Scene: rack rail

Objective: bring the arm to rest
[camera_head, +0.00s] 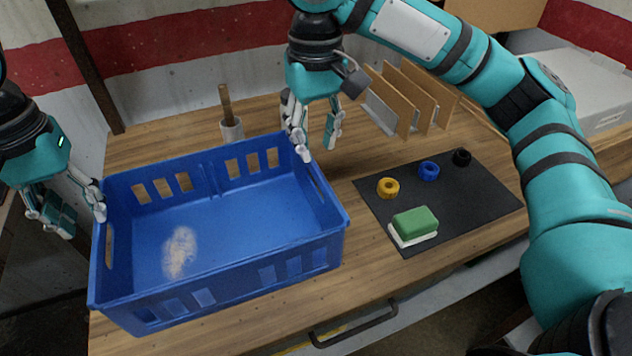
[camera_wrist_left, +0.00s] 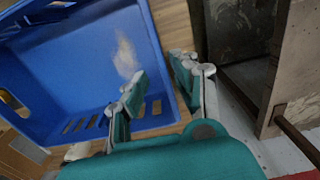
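My left gripper (camera_head: 84,222) is open and empty at the left wall of the blue crate (camera_head: 330,222). In the left wrist view, my left gripper (camera_wrist_left: 157,80) has its fingers apart, one over the crate's inside and one toward its outer side, with the rim between them. I cannot tell whether they touch the crate. My right gripper (camera_head: 317,150) points down near the crate's back right corner. Its fingers are apart with nothing between them. The crate also fills the upper left of the left wrist view (camera_wrist_left: 70,70).
The crate is empty apart from a pale patch on its floor. A black mat (camera_head: 465,205) holds yellow (camera_head: 388,188), blue (camera_head: 429,171) and black (camera_head: 461,157) rings and a green-and-white block (camera_head: 415,224). A wooden rack (camera_head: 405,95) and a peg (camera_head: 227,105) stand behind.

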